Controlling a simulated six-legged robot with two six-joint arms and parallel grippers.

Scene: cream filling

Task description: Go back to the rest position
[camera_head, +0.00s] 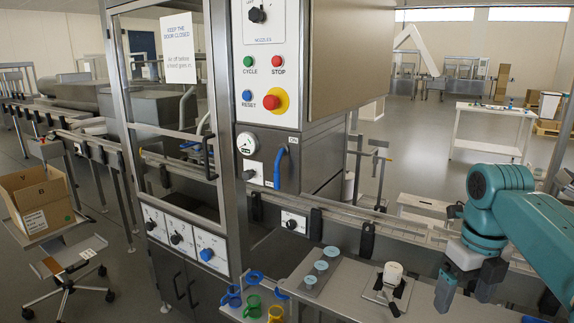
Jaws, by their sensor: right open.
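My right arm, teal, comes in from the right edge. Its right gripper (467,289) points down with its two dark fingers apart and nothing visible between them. It hangs over the right part of the metal work table (345,290), to the right of a small white cup-like piece (393,271) on a dark-edged plate. I cannot tell exactly how high it is above the table. My left gripper is not in view.
The filling machine has a control panel with a red stop knob (271,102), a gauge (247,143) and a blue lever (279,168). A cardboard box (37,200) sits at left.

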